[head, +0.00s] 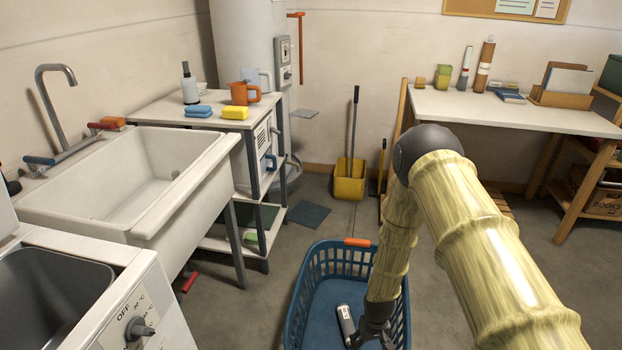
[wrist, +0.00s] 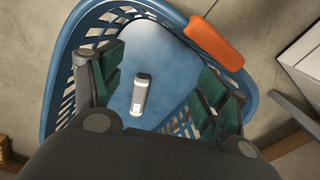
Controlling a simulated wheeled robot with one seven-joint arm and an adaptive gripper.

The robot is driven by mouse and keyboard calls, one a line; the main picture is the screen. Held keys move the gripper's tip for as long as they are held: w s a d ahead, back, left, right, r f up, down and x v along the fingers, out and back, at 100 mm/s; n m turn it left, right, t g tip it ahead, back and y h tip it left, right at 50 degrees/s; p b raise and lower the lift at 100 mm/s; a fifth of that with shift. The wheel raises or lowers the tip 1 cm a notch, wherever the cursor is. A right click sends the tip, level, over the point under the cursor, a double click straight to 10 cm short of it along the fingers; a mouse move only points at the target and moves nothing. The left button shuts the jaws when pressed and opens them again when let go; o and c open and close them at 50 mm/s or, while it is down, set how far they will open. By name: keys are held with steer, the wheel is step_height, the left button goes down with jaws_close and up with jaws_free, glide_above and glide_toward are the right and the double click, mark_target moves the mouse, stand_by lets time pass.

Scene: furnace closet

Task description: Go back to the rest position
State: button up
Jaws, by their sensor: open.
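My gripper (wrist: 165,95) is open in the wrist view, its two green-padded fingers spread apart with nothing between them touching the pads. In the head view my gripper (head: 372,338) is low over the blue basket (head: 293,312), partly cut off by the bottom edge. A grey and white cylinder (wrist: 141,94) lies on the basket's floor below the fingers. The cylinder also shows in the head view (head: 346,322), just left of my gripper. The basket also shows in the wrist view (wrist: 62,75), with an orange handle grip (wrist: 215,42) on its rim.
A white sink (head: 190,190) and a shelf unit with sponges and an orange mug (head: 241,94) stand at left. A white desk (head: 510,108) is at back right. A yellow bucket (head: 349,186) stands by the back wall. Open floor (head: 240,310) lies left of the basket.

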steer(key=s+d+r+m, duration=0.1)
steer(key=s+d+r, duration=0.15)
steer(key=s, duration=1.45)
steer(key=s+d+r+m, duration=0.15)
steer(key=s+r, duration=0.25)
steer(key=s, duration=1.3)
step_height(320, 180, down, 23)
steer(key=b, duration=2.2)
step_height(320, 180, up, 36)
steer(key=p, duration=3.5)
steer(key=shift+f+n, duration=0.2)
steer(key=shift+n, duration=0.15)
steer(key=shift+w+d, duration=0.1)
steer(key=shift+c, duration=0.4)
